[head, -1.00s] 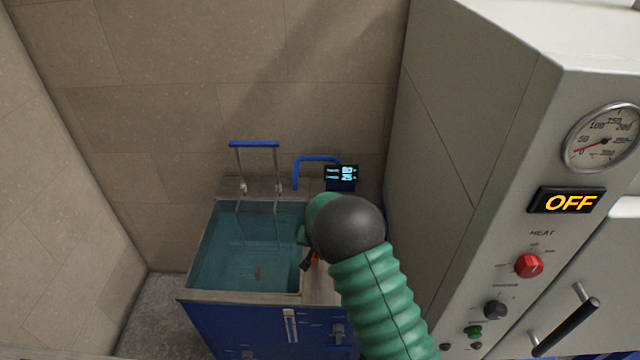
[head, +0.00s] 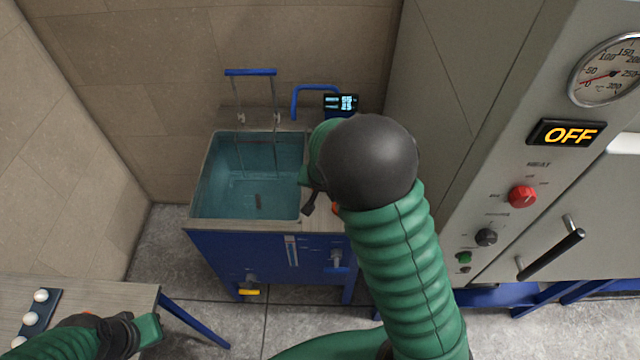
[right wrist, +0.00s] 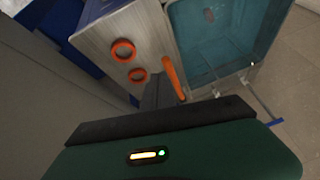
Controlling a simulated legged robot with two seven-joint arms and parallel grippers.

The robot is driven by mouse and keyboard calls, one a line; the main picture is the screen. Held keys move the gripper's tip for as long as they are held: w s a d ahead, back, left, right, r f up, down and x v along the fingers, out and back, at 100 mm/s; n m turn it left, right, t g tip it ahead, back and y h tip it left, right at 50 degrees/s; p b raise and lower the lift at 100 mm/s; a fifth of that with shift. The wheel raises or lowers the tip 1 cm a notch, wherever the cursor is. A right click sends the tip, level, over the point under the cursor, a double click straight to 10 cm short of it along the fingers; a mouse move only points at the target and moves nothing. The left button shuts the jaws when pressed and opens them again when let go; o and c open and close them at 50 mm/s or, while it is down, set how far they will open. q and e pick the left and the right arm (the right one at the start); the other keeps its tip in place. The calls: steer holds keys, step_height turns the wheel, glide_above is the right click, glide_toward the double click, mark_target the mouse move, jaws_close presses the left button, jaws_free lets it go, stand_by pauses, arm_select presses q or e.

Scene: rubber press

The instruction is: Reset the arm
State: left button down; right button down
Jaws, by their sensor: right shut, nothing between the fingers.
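My right arm, with its green ribbed sleeve and dark round joint, reaches up the middle of the head view. Its gripper (head: 312,203) is over the right part of the water bath (head: 208,222), partly hidden by the arm. In the right wrist view the dark fingers (right wrist: 160,92) are shut and empty. Beside them is a long orange piece (right wrist: 173,78); I cannot tell whether they touch. Two orange rings (right wrist: 122,50) (right wrist: 138,75) lie on the bath's side deck. My left gripper (head: 145,330) is at the lower left, by a table; its opening is unclear.
A small brownish thing (head: 258,201) is in the bath water. A grey press with an OFF display (head: 567,134) stands at the right. A wooden table (head: 105,290) with a dark strip of white knobs (head: 34,318) is at lower left. Bare floor lies between.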

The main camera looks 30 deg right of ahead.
steer(key=s+a+r+n+g+y, duration=0.1)
steer(key=s+a+n, duration=0.3)
steer(key=s, duration=0.5)
steer(key=s+a+r+n+g+y, duration=0.1)
steer(key=s+a+n, duration=0.3)
steer(key=s, duration=0.5)
steer(key=shift+a+r+g+y, duration=0.3)
steer(key=shift+a+r+g, duration=0.1)
steer(key=shift+a+r, duration=0.35)
steer(key=shift+s+r, duration=0.1)
steer(key=shift+s, duration=0.2)
steer(key=shift+w, duration=0.15)
